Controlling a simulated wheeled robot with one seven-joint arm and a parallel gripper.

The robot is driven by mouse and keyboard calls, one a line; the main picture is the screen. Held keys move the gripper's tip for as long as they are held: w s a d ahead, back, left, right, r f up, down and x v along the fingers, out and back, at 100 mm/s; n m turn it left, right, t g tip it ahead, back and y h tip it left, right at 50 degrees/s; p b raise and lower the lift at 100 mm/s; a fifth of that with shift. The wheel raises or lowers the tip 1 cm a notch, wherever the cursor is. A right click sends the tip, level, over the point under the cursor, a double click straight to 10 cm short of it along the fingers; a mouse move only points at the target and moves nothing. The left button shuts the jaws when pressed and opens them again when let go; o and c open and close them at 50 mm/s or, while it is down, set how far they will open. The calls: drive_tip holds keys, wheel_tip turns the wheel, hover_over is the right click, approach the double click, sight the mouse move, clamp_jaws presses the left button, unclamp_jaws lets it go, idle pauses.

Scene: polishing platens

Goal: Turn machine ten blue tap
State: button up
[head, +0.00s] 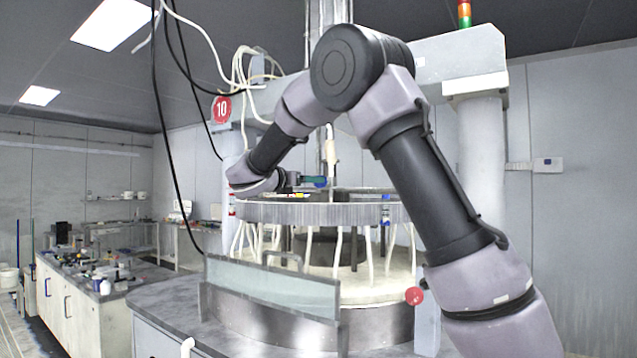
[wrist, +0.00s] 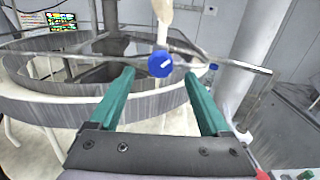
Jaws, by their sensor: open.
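A round blue tap (wrist: 160,64) sits on a thin metal bar below a whitish hose in the wrist view. My gripper (wrist: 160,74) is open, its two teal fingers pointing toward the bar with the tap between and just beyond the tips. Nothing is held, and I cannot tell whether either finger touches the tap. In the head view my gripper (head: 316,182) is small above the machine's ring, and the tap cannot be made out clearly there. A red sign reading 10 (head: 222,109) hangs on the machine's upper beam.
A metal ring (head: 290,212) with hoses hanging below it lies under my gripper. A smaller blue part (wrist: 213,66) is on the bar to the right. A clear splash guard (head: 275,290) stands in front. A cluttered bench (head: 85,278) is at left.

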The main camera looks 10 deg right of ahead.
drive_tip(key=x, duration=0.6)
drive_tip(key=shift+w+d, duration=0.1)
drive_tip(key=shift+f, duration=0.1)
clamp_jaws()
drive_tip(key=m, duration=0.5)
unclamp_jaws()
drive_tip(key=v, duration=1.1)
